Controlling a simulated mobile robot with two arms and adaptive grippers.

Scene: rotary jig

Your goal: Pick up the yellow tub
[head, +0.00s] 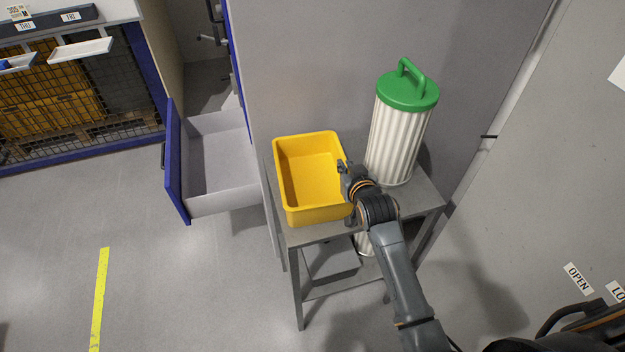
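The yellow tub (314,213) is an empty open box standing upright on a small grey metal table (425,196). My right gripper (344,168) is at the right wall of the tub, near its rim. The wrist hides most of the fingers, so I cannot tell whether they are open or closed on the rim. My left gripper is not in the head view.
A white pleated filter (397,140) with a green lid and handle (408,91) stands right of the tub, close to my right arm. A blue-fronted drawer (178,160) hangs open to the left. A grey wall rises behind the table. Floor at front left is clear.

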